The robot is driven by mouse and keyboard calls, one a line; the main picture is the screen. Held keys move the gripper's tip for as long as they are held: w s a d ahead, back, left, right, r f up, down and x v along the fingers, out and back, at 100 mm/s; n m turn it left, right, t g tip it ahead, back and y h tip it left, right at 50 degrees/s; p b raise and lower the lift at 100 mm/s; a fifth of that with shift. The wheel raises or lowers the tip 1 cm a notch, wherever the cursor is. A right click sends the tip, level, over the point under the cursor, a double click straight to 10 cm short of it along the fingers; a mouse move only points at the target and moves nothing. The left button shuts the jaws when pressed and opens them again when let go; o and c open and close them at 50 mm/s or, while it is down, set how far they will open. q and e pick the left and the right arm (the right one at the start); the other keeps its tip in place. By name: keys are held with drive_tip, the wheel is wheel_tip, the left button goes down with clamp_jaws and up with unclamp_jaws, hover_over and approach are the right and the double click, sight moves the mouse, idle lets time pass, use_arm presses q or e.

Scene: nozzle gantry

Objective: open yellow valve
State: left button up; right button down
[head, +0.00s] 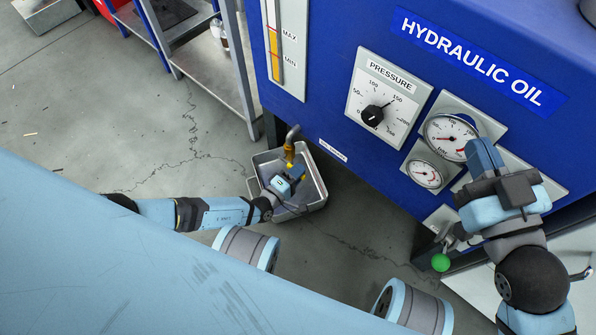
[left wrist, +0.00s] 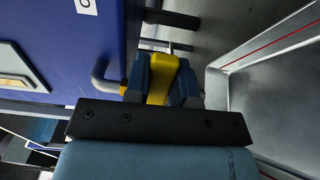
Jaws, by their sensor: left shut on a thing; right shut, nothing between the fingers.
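The yellow valve (head: 289,153) sits on a grey bent pipe (head: 293,132) that comes out low on the blue hydraulic oil cabinet. In the left wrist view, the valve's yellow handle (left wrist: 161,78) lies between the two fingers. My left gripper (head: 290,174) is shut on this handle, above the metal tray; it also shows in the left wrist view (left wrist: 160,82). In the head view the gripper hides part of the handle. My right gripper (head: 484,156) is shut and empty, in front of the gauges on the cabinet face.
A metal tray (head: 316,188) stands on the floor under the valve. The blue cabinet (head: 330,35) carries a pressure dial (head: 388,100) and two round gauges. A green knob (head: 440,262) is below my right gripper. A metal shelf (head: 213,70) stands at the back left.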

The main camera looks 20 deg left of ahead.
use_arm(q)
clamp_jaws()
drive_tip(key=shift+r, duration=0.1)
drive_tip(key=shift+w+a+r+n, duration=0.15)
drive_tip(key=shift+r+n, duration=0.8)
drive_tip(key=shift+n, duration=0.65)
drive_tip(key=shift+w+a+r+n, duration=0.1)
drive_tip(key=shift+a+r+n, duration=0.15)
drive_tip(key=shift+r+n, duration=0.5)
drive_tip(key=shift+w+a+r+n, duration=0.1)
drive_tip(key=shift+a+r+n, duration=0.2)
drive_tip(key=shift+n, duration=0.85)
drive_tip(key=shift+r, duration=0.1)
drive_tip(key=o, duration=0.8)
unclamp_jaws()
drive_tip(key=shift+d, duration=0.1)
drive_tip(key=shift+s, duration=0.15)
